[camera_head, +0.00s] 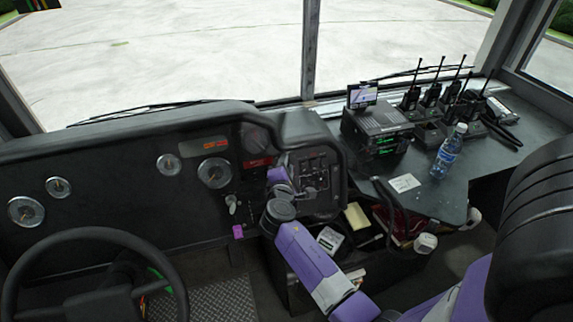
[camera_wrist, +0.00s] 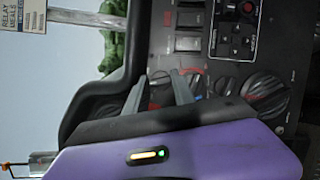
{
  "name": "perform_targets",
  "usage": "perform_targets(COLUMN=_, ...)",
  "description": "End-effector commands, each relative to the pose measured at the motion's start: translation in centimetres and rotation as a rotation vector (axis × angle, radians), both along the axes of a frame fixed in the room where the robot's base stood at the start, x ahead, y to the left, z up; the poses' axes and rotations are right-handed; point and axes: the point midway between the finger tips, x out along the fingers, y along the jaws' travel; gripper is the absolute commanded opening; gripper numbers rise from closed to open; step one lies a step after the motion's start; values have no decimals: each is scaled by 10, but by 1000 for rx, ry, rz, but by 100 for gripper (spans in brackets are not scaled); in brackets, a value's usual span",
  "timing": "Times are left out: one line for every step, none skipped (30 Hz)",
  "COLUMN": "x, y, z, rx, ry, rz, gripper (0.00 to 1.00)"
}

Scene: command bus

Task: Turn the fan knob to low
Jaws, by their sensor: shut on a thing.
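In the wrist view, the two grey fingers of my gripper (camera_wrist: 158,92) reach onto the dark dashboard panel. They are shut on a dark knob (camera_wrist: 158,80) with red marks beside it, partly hidden by the fingers. Its labels are too small to read, so I cannot tell its setting. In the head view, my purple wrist (camera_head: 280,178) is at the left side of the switch panel (camera_head: 313,165). It hides the fingertips and the knob there.
In the wrist view, a large black knob (camera_wrist: 266,90) and rocker switches (camera_wrist: 188,42) sit close to the fingers. In the head view, the steering wheel (camera_head: 90,275) is at left. A radio box (camera_head: 375,125), a water bottle (camera_head: 448,152) and several handheld radios are on the right-hand counter.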

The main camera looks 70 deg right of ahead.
Motion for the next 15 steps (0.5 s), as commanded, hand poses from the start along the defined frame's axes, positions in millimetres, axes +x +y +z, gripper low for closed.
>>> perform_targets(x=-1, y=0, z=-1, rx=8, ry=-6, rz=-5, gripper=0)
perform_targets(x=-1, y=0, z=-1, rx=11, ry=-10, rz=-7, gripper=0)
perform_targets(x=-1, y=0, z=-1, rx=16, ry=-14, rz=-10, gripper=0)
perform_targets(x=-1, y=0, z=-1, rx=18, ry=-17, rz=-11, gripper=0)
perform_targets(x=-1, y=0, z=-1, rx=21, ry=-20, rz=-12, gripper=0)
perform_targets(x=-1, y=0, z=-1, rx=22, ry=-22, rz=-13, gripper=0)
perform_targets(x=-1, y=0, z=-1, rx=23, ry=-23, rz=-14, gripper=0)
perform_targets(x=-1, y=0, z=-1, rx=24, ry=-24, rz=-14, gripper=0)
perform_targets(x=-1, y=0, z=-1, rx=25, ry=-24, rz=-15, gripper=0)
perform_targets(x=-1, y=0, z=-1, rx=25, ry=-25, rz=-15, gripper=0)
perform_targets(x=-1, y=0, z=-1, rx=25, ry=-25, rz=-15, gripper=0)
perform_targets(x=-1, y=0, z=-1, rx=25, ry=-25, rz=-15, gripper=0)
perform_targets(x=-1, y=0, z=-1, rx=25, ry=-24, rz=-15, gripper=0)
perform_targets(x=-1, y=0, z=-1, rx=25, ry=-24, rz=-15, gripper=0)
perform_targets(x=-1, y=0, z=-1, rx=25, ry=-24, rz=-15, gripper=0)
